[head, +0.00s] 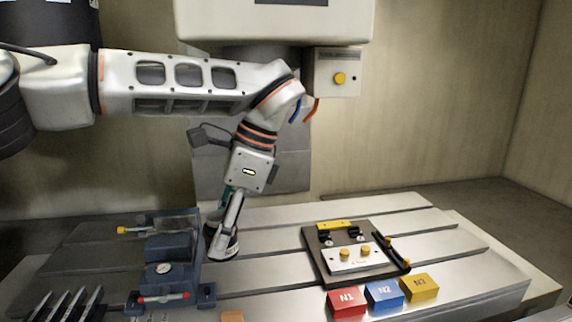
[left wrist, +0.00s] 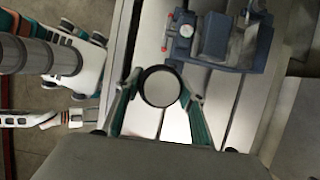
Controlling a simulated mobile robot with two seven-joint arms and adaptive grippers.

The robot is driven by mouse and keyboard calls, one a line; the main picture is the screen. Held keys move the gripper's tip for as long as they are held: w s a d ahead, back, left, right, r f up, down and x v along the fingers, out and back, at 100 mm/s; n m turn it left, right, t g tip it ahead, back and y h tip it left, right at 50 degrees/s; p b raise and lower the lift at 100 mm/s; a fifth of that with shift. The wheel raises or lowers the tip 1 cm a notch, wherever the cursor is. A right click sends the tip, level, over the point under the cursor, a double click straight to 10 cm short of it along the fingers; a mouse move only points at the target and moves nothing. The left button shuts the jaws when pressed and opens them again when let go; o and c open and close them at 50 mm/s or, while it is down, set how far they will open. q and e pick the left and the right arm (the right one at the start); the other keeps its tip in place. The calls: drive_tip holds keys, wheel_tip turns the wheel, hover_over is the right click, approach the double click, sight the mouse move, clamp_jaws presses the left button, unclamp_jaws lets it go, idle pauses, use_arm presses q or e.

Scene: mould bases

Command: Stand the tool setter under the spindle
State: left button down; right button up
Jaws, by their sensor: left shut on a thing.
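My left gripper (head: 226,238) reaches down to the machine table and is shut on the tool setter (head: 222,246), a short round piece with a dark rim. In the left wrist view the tool setter (left wrist: 160,88) shows its pale round top between the two fingers of the left gripper (left wrist: 160,98). It is at or just above the table; I cannot tell if it touches. The spindle housing (head: 280,20) hangs at the top; its lower end is mostly hidden behind my left arm.
A blue-grey vise (head: 170,262) with a red handle stands close left of the tool setter. A dark fixture plate (head: 320,268) lies to the right, with red N1 (head: 346,303), blue N2 (head: 384,294) and yellow N3 (head: 420,288) blocks in front. The slotted table (head: 262,262) is bare between.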

use_arm(q)
drive_tip(key=s+a+f+n+g+h, duration=0.1)
drive_tip(key=s+a+f+n, duration=0.2)
drive_tip(key=a+n, duration=0.3)
drive_tip(key=s+a+f+n+g+h, duration=0.2)
drive_tip(key=s+a+f+n, duration=0.1)
drive_tip(key=a+n, duration=0.3)
drive_tip(key=shift+a+p, duration=0.3)
drive_tip(key=shift+a, duration=0.25)
